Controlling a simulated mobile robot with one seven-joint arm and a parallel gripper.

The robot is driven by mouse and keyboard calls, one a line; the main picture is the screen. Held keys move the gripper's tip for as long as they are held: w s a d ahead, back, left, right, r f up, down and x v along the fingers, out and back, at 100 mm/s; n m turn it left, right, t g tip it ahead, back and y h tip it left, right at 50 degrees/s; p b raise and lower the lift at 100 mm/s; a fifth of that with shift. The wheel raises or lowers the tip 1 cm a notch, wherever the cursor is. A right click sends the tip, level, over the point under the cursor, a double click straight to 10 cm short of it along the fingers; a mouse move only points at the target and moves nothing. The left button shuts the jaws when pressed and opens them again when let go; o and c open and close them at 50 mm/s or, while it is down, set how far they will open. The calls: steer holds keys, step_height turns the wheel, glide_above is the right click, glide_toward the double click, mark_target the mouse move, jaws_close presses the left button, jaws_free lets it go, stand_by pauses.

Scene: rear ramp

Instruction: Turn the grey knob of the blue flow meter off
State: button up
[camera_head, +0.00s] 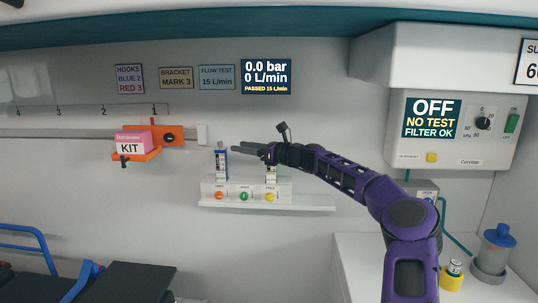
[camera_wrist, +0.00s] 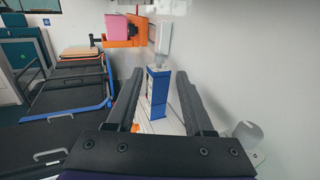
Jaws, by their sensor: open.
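The blue flow meter (camera_head: 221,163) stands upright on the left of the white outlet block (camera_head: 207,187), above the orange outlet. It also shows in the wrist view (camera_wrist: 157,92), between my fingers. A grey part at its top (camera_wrist: 158,63), seemingly the knob, is small and its setting cannot be told. My gripper (camera_head: 238,149) is open, just right of the meter's upper part in the head view. In the wrist view my gripper (camera_wrist: 160,74) has a finger on each side of the meter, with gaps visible. I cannot tell whether the fingertips reach the knob.
The wall display (camera_head: 266,76) reads 0.0 bar, 0 L/min, PASSED 15 L/min. Another flow meter (camera_head: 271,174) stands partly hidden below my gripper. A pink KIT box (camera_head: 132,142) sits on an orange bracket (camera_head: 150,155) to the left. The suction unit (camera_head: 455,130) reads OFF.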

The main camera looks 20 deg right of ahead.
steer(key=v, duration=0.9)
steer(key=shift+s+d, duration=0.2)
steer(key=shift+s, duration=0.05)
